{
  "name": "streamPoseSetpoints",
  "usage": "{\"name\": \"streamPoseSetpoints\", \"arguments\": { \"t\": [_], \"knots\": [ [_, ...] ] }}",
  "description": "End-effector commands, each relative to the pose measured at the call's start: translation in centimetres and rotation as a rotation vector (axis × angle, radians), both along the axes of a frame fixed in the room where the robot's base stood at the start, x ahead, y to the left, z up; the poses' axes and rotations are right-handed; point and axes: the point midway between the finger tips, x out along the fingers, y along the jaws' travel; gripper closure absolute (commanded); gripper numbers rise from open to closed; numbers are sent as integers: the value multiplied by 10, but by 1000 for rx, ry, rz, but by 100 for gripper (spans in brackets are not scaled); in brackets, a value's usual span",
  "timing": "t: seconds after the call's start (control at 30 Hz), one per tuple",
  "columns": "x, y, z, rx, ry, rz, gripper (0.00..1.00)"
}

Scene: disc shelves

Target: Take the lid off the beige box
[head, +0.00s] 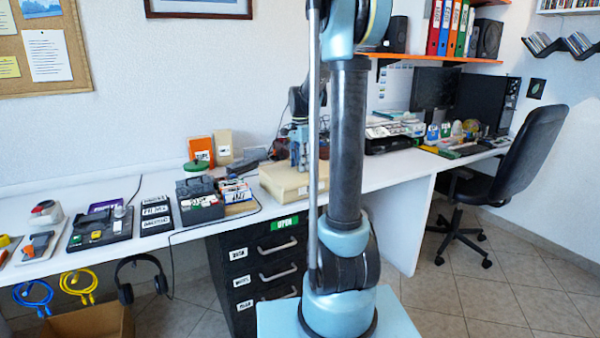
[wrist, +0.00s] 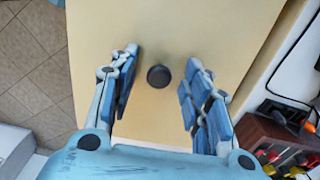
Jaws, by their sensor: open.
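The beige box (head: 285,184) stands on the white desk, just left of my arm column in the head view. Part of it is hidden by my arm. In the wrist view its beige lid (wrist: 175,35) fills the middle, with a round dark knob (wrist: 159,76) on it. My gripper (wrist: 160,82) is open over the lid, with one blue finger on each side of the knob. I see a gap between each finger and the knob. In the head view my gripper (head: 299,150) is above the box.
The white desk (head: 160,185) carries a dark organizer (head: 200,202) left of the box. A dark drawer cabinet (head: 262,270) stands below. A holder with coloured items (wrist: 285,145) shows at lower right in the wrist view. An office chair (head: 520,150) is at right.

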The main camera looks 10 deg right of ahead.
Motion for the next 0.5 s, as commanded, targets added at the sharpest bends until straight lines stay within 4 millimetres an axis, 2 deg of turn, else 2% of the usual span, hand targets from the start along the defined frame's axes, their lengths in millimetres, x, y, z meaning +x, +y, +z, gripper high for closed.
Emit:
{"name": "streamPoseSetpoints", "arguments": {
  "t": [0.13,0.33,0.5],
  "knots": [
    [0,0,0,0,0,0,56],
    [0,0,0,0,0,0,100],
    [0,0,1,0,0,0,100]
  ]
}}
